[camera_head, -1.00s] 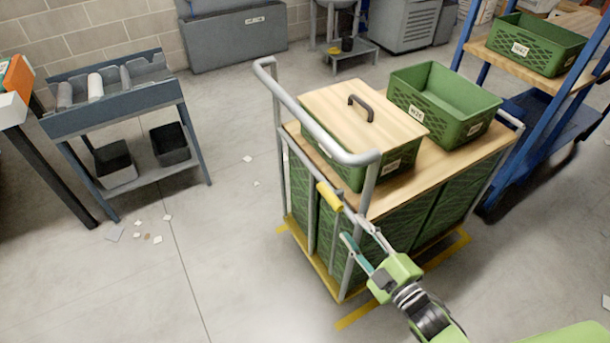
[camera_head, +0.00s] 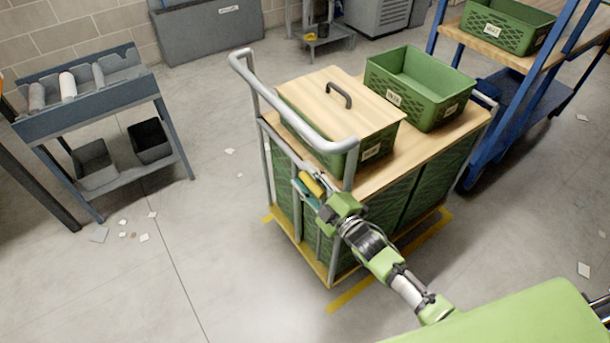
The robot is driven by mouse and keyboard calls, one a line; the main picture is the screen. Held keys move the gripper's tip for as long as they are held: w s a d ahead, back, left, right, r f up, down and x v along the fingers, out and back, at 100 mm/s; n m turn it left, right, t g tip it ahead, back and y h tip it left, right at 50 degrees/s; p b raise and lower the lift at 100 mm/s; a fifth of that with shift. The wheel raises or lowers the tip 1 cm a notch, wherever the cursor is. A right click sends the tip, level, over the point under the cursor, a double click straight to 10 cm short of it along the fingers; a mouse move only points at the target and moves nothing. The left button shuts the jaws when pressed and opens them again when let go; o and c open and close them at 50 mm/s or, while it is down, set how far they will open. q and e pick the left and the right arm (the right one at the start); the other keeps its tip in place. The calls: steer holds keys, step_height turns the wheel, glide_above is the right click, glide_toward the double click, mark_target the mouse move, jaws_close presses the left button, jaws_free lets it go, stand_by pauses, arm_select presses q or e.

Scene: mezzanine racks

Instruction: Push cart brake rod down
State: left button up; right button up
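The cart (camera_head: 437,168) has a grey tube push handle (camera_head: 290,118) on its left side. The brake rod's yellow grip (camera_head: 312,186) is on that same side, below the push handle. My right gripper (camera_head: 304,181) reaches in from the lower right, over the cart's front corner. Its fingers lie around the yellow grip, a teal finger below left and a grey one above right. Whether they press on it I cannot tell. The rest of the rod is mostly hidden behind my gripper and the cart's uprights. My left gripper is not in view.
A lidded green crate (camera_head: 368,150) and an open green crate (camera_head: 424,112) stand on the cart's wooden top. Blue racking (camera_head: 509,119) is close to the right. A grey bench (camera_head: 85,108) stands at the left. Floor between is open, with scraps of paper.

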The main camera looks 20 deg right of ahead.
steer(key=shift+w, duration=0.25)
jaws_close()
